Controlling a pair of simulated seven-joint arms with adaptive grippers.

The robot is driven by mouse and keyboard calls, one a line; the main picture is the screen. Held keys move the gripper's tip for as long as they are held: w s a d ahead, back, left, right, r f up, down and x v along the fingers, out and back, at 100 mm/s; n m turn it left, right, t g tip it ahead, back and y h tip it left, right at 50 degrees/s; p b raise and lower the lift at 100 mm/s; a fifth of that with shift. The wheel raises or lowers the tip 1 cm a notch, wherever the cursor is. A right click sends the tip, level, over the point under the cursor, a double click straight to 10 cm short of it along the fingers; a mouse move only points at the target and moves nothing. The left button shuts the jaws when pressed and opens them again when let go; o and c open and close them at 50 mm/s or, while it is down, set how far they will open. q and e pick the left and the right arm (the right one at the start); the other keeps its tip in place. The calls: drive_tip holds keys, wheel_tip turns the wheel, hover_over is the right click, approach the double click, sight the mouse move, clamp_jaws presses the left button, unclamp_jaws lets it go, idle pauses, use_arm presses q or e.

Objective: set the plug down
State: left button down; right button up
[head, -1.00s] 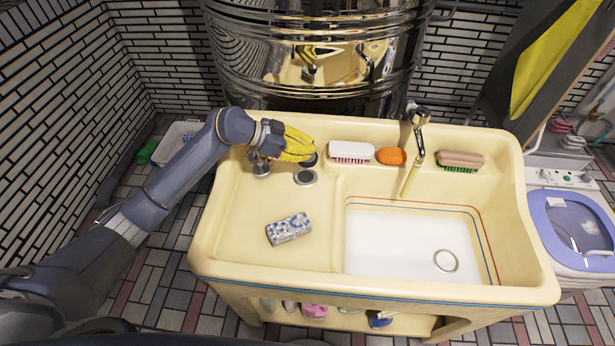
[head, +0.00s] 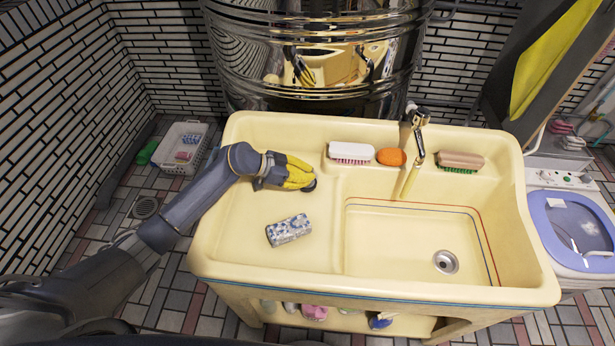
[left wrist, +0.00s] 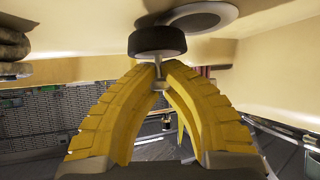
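My left gripper (head: 304,178) is low over the left deck of the cream sink unit (head: 245,260). Its yellow fingers are closed at the tips on the thin metal stem of the plug (head: 310,186). In the left wrist view, the black, round plug (left wrist: 157,41) sits just beyond the fingertips (left wrist: 160,80). I cannot tell whether the plug touches the surface. The basin's metal drain (head: 446,262) is visible at the right. My right gripper is not in view.
A white brush (head: 351,151), an orange soap (head: 391,156), a faucet (head: 415,150) and a brown brush (head: 460,159) line the back ledge. The deck's front left is clear.

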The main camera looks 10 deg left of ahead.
use_arm(q)
drive_tip(key=shift+f, duration=0.4)
drive_tip(key=c, duration=1.6)
unclamp_jaws()
drive_tip(key=v, duration=1.2)
drive_tip(key=shift+s, duration=0.1)
